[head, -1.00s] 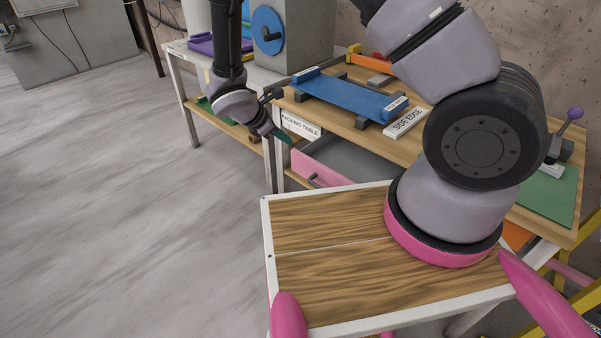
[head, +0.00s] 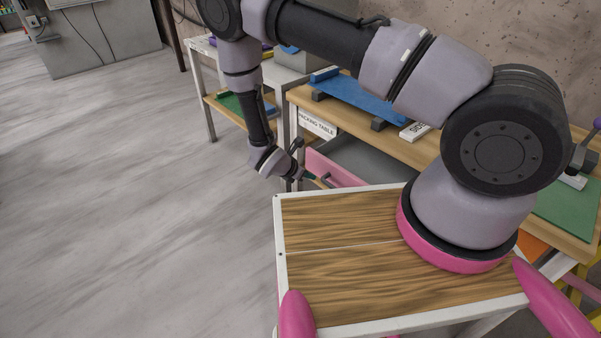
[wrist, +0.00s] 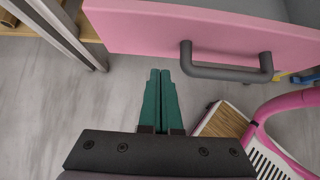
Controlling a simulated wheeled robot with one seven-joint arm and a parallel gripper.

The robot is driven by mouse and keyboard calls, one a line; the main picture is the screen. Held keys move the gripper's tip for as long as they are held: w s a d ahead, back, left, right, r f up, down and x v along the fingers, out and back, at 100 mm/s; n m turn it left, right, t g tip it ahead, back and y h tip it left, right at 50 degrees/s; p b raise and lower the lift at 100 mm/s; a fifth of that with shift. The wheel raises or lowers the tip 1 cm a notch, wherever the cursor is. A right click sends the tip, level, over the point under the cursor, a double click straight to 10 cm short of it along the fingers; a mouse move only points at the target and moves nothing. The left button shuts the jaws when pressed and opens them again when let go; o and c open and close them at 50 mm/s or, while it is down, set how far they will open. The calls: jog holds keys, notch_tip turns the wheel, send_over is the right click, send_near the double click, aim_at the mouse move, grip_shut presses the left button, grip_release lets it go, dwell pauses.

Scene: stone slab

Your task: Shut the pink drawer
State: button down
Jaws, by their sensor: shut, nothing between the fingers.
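The pink drawer (head: 330,170) stands pulled out under the packing table, its grey inside showing. In the wrist view its pink front (wrist: 150,32) crosses the top, with a dark grey bar handle (wrist: 228,72) on it. My gripper (wrist: 160,75) has its green fingers together and empty, just short of the drawer front and left of the handle, apart from the handle. In the head view my gripper (head: 306,176) is beside the drawer's front; its fingertips are small there, and contact cannot be told.
The packing table (head: 318,124) carries a blue board (head: 360,98) and a white side-edge label (head: 415,131). A table leg (wrist: 65,30) stands left of the drawer in the wrist view. Open grey floor (head: 140,220) lies to the left.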

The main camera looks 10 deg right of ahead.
jog(key=shift+w+d+r, duration=0.1)
jog(key=shift+w+d, duration=0.45)
jog(key=shift+d, duration=0.15)
jog(key=shift+w+d+r, duration=0.1)
jog(key=shift+w+d, duration=0.4)
jog(key=shift+d, duration=0.2)
